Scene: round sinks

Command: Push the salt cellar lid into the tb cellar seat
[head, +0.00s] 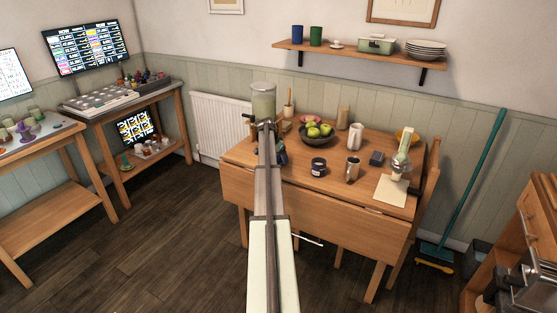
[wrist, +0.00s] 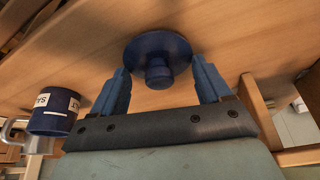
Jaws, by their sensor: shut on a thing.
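The salt cellar lid (wrist: 158,58) is a dark blue disc with a round knob, seen in the wrist view between the two blue fingers of my gripper (wrist: 162,85). The dark blue salt cellar (head: 318,168) with a white label stands on the table, right of my gripper (head: 281,153) in the head view. The salt cellar also shows in the wrist view (wrist: 54,112), at the left, apart from the lid. My arm hides the lid in the head view; its height above the table is unclear.
On the wooden table (head: 300,192) a bowl of green apples (head: 316,131) stands behind the cellar. Bare wood lies in front of the cellar.

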